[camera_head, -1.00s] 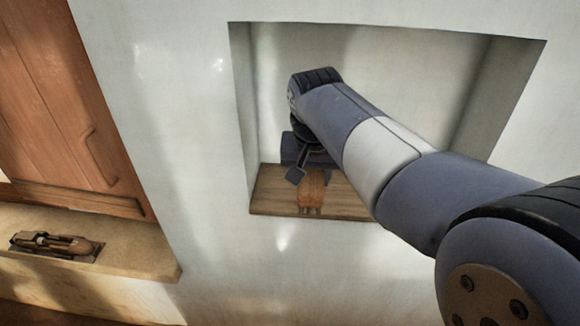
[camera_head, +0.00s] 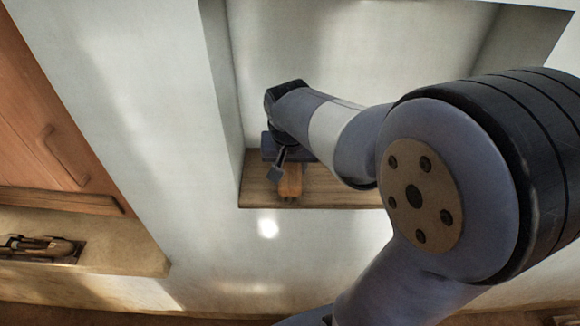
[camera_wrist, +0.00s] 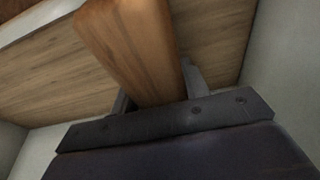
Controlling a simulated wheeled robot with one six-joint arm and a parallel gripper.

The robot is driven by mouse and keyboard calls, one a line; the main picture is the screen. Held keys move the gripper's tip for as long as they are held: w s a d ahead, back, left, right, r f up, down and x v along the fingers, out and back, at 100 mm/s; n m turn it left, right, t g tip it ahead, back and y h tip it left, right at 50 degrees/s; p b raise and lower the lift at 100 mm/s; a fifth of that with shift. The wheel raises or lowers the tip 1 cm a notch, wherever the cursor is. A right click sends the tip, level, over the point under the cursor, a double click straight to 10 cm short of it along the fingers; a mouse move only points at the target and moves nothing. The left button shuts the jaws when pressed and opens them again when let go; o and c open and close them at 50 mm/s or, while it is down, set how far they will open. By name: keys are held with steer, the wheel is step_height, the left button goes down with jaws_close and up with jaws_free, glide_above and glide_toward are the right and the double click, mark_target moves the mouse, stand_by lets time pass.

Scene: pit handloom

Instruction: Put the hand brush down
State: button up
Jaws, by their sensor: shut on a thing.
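The hand brush shows as an orange-brown wooden piece (camera_head: 290,181) at my gripper (camera_head: 279,172), just over the wooden floor of a wall niche. In the wrist view its wooden body (camera_wrist: 133,50) stands out from between the jaws of my gripper (camera_wrist: 158,92), which is shut on it. The niche's wooden board (camera_wrist: 50,75) lies behind the brush there. I cannot tell whether the brush touches the board. Its bristles are not clearly visible, and my arm hides part of the niche.
The niche's wooden floor (camera_head: 335,194) has bare room to the right of the brush. Its left side wall (camera_head: 222,100) stands close to my gripper. At the left are a wooden door panel (camera_head: 50,130) and a ledge (camera_head: 120,258) bearing a dark wooden tool (camera_head: 38,246).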

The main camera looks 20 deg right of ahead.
steer(key=shift+f, duration=0.6)
steer(key=shift+f, duration=0.1)
steer(key=o, duration=1.3)
steer(key=shift+r, duration=0.5)
steer(key=v, duration=1.1)
steer(key=shift+s+r, duration=0.15)
steer(key=shift+s, duration=0.05)
